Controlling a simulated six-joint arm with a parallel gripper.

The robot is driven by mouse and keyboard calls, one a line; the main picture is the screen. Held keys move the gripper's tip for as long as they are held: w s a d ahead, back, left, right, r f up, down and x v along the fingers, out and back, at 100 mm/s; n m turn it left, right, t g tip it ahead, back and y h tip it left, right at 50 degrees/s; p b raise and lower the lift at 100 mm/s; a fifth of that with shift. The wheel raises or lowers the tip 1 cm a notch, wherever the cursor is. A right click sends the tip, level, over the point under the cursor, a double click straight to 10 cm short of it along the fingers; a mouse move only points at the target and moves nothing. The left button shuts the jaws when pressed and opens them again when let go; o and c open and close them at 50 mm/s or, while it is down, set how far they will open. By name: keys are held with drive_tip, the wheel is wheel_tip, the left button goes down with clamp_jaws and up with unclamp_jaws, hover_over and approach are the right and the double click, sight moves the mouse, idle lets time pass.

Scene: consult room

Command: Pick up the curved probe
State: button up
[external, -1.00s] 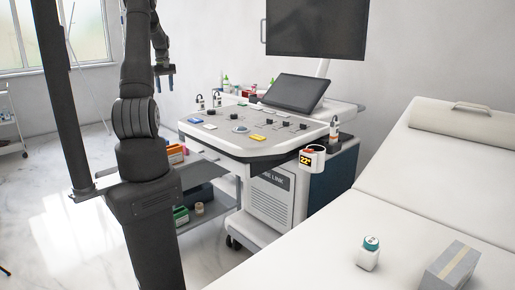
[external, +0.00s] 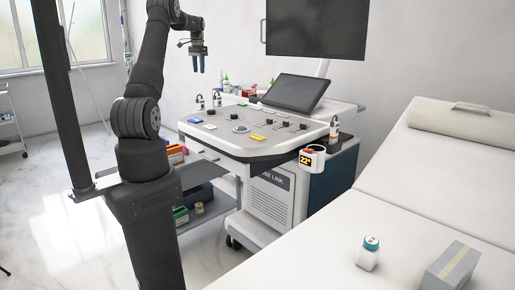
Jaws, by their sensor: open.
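Two small probes stand upright at the left edge of the ultrasound console (external: 250,140): one left probe (external: 200,102) and one beside it (external: 217,99). Another probe (external: 334,129) stands in a holder on the console's right side. They are too small to tell which is curved. My gripper (external: 198,70) is open and empty, pointing down in the air above the left pair in the picture, clearly apart from them.
A tilted touch screen (external: 296,93) and a large monitor (external: 316,28) rise behind the panel. A white cup-like warmer (external: 312,158) hangs at the console's front right. A bottle (external: 368,253) and a box (external: 450,267) stand on the couch (external: 400,215).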

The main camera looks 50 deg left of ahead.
approach(201, 99)
drive_tip(key=f, duration=0.3)
drive_tip(key=a+f, duration=0.1)
drive_tip(key=f, duration=0.1)
drive_tip(key=shift+w+f, duration=0.2)
drive_tip(key=shift+w, duration=0.1)
drive_tip(key=shift+s+d+f, duration=0.1)
drive_tip(key=shift+d+f, duration=0.05)
drive_tip(key=shift+f, duration=1.25)
drive_tip(key=shift+s+d+f, duration=0.1)
drive_tip(key=shift+d+f, duration=0.05)
drive_tip(key=shift+f, duration=1.2)
drive_tip(key=c, duration=1)
